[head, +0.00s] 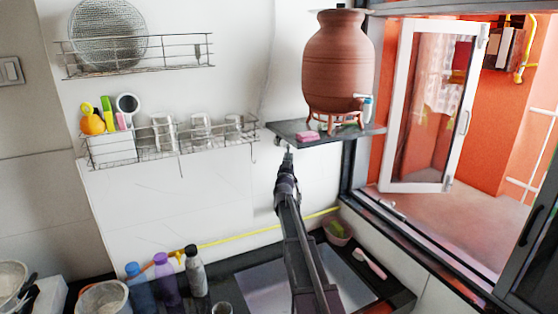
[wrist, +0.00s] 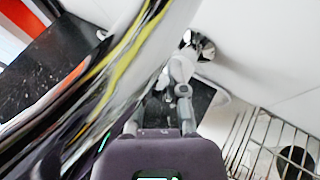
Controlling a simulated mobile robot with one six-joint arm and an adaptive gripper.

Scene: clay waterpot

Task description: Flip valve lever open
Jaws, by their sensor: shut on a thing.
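My gripper (wrist: 172,88) reaches up to the wall in the wrist view, its fingers closed around a pale grey valve lever (wrist: 180,67). The lever is partly hidden by the fingers. A shiny metal valve fitting (wrist: 204,47) sits on the white wall just beyond it. In the head view my gripper (head: 288,157) is just below the left front corner of the dark shelf (head: 285,130). A small metal piece (head: 277,142) shows there against the wall; the lever itself is too small to make out.
A wire rack (head: 165,143) is on the wall to the left. An open window (head: 430,105) is at right. Bottles (head: 166,280) stand below.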

